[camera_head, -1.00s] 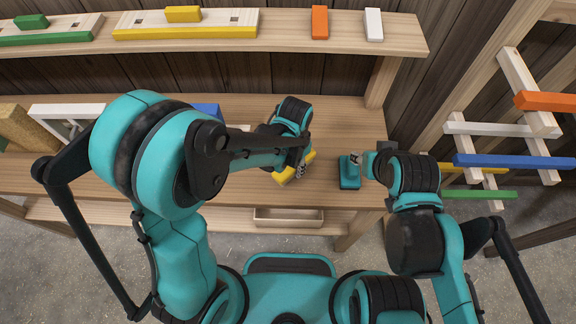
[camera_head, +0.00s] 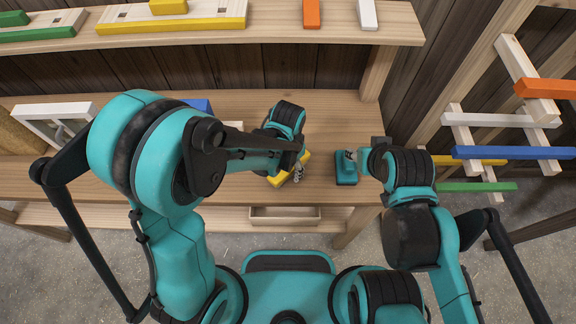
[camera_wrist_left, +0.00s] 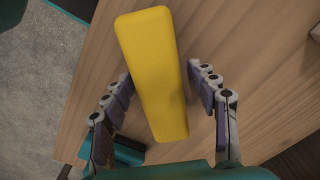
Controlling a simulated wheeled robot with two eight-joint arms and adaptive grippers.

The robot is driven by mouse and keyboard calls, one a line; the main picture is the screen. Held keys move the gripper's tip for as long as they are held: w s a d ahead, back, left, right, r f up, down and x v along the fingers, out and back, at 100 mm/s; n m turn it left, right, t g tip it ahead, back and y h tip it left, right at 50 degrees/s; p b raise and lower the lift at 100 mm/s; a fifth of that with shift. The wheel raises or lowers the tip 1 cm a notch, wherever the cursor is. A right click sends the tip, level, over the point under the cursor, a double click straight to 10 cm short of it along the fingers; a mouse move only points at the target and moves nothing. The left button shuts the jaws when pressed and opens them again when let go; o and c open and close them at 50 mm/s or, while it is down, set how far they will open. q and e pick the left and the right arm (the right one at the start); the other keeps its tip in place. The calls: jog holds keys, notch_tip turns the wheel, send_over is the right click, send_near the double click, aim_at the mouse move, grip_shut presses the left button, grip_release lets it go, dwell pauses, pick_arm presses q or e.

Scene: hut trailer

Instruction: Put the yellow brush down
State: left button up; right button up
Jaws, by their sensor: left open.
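The yellow brush (camera_head: 277,181) is on the wooden workbench (camera_head: 330,112), partly hidden by my left arm in the head view. In the left wrist view the brush (camera_wrist_left: 155,70) shows as a long yellow block between my left fingers. My left gripper (camera_wrist_left: 160,78) is open, with a finger on each side of the brush and wood visible between the right finger and the block. In the head view my left gripper (camera_head: 299,170) is mostly hidden behind its wrist. My right gripper (camera_head: 353,157) is by a teal object (camera_head: 346,171) on the bench; its fingers are not clear.
A shelf (camera_head: 275,34) above the bench holds coloured blocks. A white frame (camera_head: 52,118) and a blue item stand at the bench's left. A rack with coloured bars (camera_head: 515,153) is at the right. A shallow tray (camera_head: 284,221) sits below the bench front.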

pick_arm(q)
jog(key=shift+r, duration=0.2)
notch_tip(320, 180, up, 12)
jog(key=p, duration=0.4)
jog(key=s+a+r+n+t, duration=0.2)
jog(key=a+r+n+t, duration=0.1)
jog(key=a, duration=0.6)
jog(key=s+a+r+n+t, duration=0.3)
jog(key=a+r+n, duration=0.3)
jog(key=a, duration=0.2)
jog(key=shift+a+t, duration=0.4)
jog(key=shift+t, duration=0.2)
pick_arm(e)
notch_tip(320, 180, up, 4)
jog(key=shift+f, duration=0.15)
pick_arm(q)
notch_tip(320, 180, down, 9)
jog(key=b, duration=0.9)
pick_arm(e)
notch_tip(320, 180, down, 9)
pick_arm(q)
jog(key=shift+f, duration=0.1)
pick_arm(e)
jog(key=shift+o, duration=0.4)
